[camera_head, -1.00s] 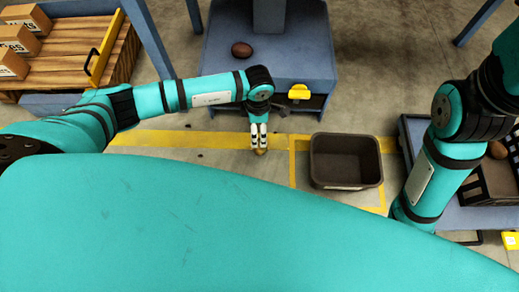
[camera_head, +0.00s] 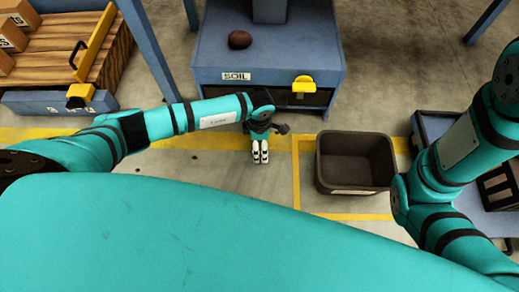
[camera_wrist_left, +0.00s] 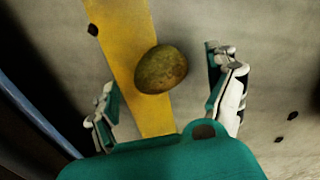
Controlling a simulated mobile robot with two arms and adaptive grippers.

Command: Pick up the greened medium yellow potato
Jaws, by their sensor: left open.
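A mottled green-brown yellowish potato (camera_wrist_left: 162,69) lies on the floor at the yellow painted line in the left wrist view. It sits between and beyond the open fingers of my left gripper (camera_wrist_left: 168,108), apart from both. In the head view my left gripper (camera_head: 260,152) points down at the floor in front of the blue table, and it hides the potato there. My right arm shows at the right of the head view, but its gripper is not visible.
A blue table labelled SOIL (camera_head: 285,80) carries a dark reddish-brown potato (camera_head: 240,39). A dark bin (camera_head: 355,188) stands to the right of my left gripper. A wooden-topped bench with boxes (camera_head: 60,50) is at the left. Small dark clods lie on the floor.

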